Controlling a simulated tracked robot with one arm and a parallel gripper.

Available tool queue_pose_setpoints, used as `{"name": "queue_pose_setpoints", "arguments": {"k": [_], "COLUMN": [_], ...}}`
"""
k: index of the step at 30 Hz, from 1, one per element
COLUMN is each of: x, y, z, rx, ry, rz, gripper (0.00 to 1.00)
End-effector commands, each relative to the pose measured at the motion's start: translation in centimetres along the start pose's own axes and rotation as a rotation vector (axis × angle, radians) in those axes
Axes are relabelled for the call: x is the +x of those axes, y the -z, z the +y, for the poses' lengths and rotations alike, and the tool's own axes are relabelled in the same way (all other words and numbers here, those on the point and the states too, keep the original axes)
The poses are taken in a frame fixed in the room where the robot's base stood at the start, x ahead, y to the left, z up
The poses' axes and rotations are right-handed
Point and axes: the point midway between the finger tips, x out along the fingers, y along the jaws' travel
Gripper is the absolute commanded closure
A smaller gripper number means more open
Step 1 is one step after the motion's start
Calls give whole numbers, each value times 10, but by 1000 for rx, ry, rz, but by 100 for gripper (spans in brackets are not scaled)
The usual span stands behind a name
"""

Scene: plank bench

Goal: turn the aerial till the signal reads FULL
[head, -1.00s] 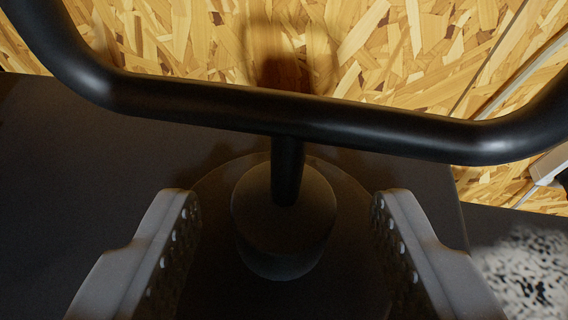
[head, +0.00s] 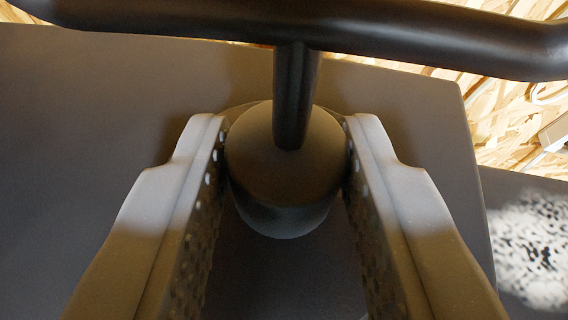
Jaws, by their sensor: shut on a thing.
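The aerial is a thick black bent tube (head: 400,36) across the top of the view, on a short black stem (head: 295,95). The stem rises from a round dark knob (head: 285,190). My gripper (head: 286,150) is shut on this knob, with one finger against its left side and one against its right. The knob stands on a dark, flat-topped box (head: 90,130). No signal reading shows in this view, and the upper part of the aerial is out of frame.
A wood-chip board wall (head: 520,115) stands behind the box. A black-and-white speckled surface (head: 540,250) lies at the lower right, beyond the box's right edge. A pale piece (head: 556,132) shows at the far right edge.

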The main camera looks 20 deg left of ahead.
Motion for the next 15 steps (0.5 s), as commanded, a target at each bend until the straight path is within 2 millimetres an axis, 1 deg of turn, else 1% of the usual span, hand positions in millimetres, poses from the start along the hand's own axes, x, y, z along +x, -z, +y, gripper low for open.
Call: {"name": "queue_pose_setpoints", "arguments": {"k": [1, 5, 15], "x": [-1, -2, -2], "y": [2, 3, 7], "z": [3, 4, 5], "rx": [0, -10, -57], "ry": [0, 22, 147], "rz": [-1, -3, 7], "gripper": [93, 93, 93]}}
